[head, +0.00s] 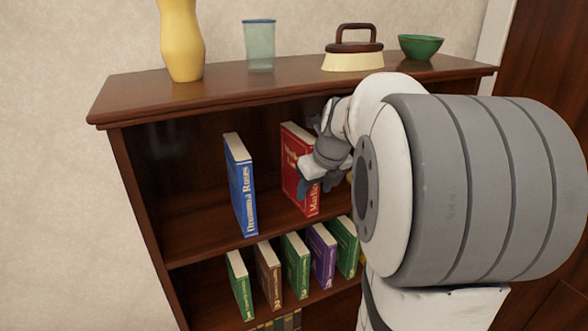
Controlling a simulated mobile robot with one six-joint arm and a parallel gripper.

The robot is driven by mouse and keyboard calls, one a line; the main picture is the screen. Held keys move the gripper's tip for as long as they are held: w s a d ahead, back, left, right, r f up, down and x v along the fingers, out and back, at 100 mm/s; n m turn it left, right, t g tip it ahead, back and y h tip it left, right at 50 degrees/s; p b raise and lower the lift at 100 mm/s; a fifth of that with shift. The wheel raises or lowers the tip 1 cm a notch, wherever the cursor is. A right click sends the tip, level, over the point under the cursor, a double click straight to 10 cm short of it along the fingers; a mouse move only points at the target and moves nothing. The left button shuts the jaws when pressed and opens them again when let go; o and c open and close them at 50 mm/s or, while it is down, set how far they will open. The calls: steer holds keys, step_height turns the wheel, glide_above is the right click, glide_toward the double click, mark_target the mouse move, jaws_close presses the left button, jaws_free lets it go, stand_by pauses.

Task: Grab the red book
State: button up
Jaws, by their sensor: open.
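The red book (292,161) stands upright on the upper shelf of the dark wooden bookcase. Its spine and part of its cover show; my arm hides its right side. My gripper (310,186) is at the front of the shelf, overlapping the right part of the red book in the picture. The gripper is open. One finger shows in front of the book's spine area. Whether it touches the book, and where the other finger lies, I cannot tell.
A blue book (240,184) stands left of the red one with a gap between them. Several books, including a purple one (321,254), stand on the shelf below.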

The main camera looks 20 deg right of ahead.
steer(key=shift+f, duration=0.25)
stand_by(0.4)
steer(key=shift+r, duration=0.1)
jaws_close()
stand_by(0.5)
